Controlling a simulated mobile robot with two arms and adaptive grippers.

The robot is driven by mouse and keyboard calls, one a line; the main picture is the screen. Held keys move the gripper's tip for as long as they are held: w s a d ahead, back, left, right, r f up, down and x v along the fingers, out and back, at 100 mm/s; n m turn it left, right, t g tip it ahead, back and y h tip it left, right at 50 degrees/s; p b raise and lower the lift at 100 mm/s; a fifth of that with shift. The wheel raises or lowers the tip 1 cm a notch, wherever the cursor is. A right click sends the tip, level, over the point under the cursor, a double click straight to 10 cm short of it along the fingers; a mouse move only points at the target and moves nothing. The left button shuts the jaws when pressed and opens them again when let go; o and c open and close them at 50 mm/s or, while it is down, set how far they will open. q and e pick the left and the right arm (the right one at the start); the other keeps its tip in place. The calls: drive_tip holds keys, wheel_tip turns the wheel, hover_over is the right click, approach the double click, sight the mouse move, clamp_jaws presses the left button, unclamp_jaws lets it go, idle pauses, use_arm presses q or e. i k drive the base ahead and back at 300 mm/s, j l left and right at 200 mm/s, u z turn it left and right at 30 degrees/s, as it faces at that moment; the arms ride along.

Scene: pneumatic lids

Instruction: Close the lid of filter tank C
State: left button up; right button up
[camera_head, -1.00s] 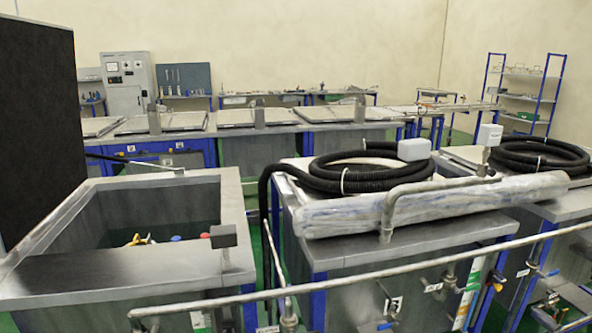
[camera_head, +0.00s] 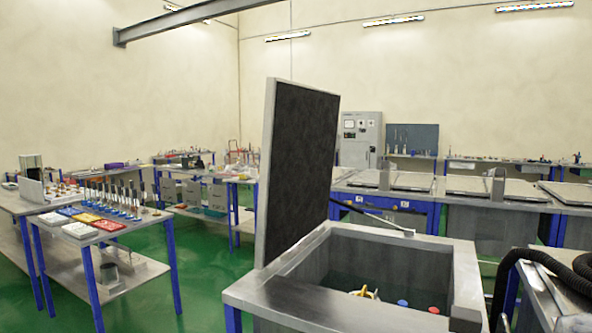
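An open metal tank (camera_head: 345,302) stands at the lower right of the head view. Its lid (camera_head: 297,165), with a dark inner face and a light grey rim, stands nearly upright along the tank's left side. A thin strut (camera_head: 370,213) runs from near the lid to the tank's back rim. Yellow, blue and red items (camera_head: 402,303) show inside the tank. No label that reads C is legible, so I cannot tell which tank this is. Neither of my grippers is in view.
A table with colored trays (camera_head: 103,224) and rows of small upright parts stands at left. Green floor (camera_head: 205,262) is free between it and the tank. Black hose (camera_head: 550,262) lies at right. Closed-lid tanks (camera_head: 385,180) line the back.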

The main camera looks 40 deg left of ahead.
sight(301, 120)
drive_tip(key=k+j, duration=0.1)
drive_tip(key=j, duration=0.45)
drive_tip(key=k+j, duration=0.1)
drive_tip(key=j, duration=0.45)
drive_tip(key=k+j, duration=0.1)
drive_tip(key=j, duration=0.45)
drive_tip(key=k+j, duration=0.15)
drive_tip(key=j, duration=0.4)
drive_tip(key=k+j, duration=0.1)
drive_tip(key=j, duration=0.45)
drive_tip(key=k+j, duration=0.1)
drive_tip(key=j, duration=0.45)
drive_tip(key=k+j, duration=0.1)
drive_tip(key=j, duration=0.45)
drive_tip(key=k+j, duration=0.1)
drive_tip(key=j, duration=0.45)
drive_tip(key=i+j+z, duration=0.1)
drive_tip(key=z, duration=0.5)
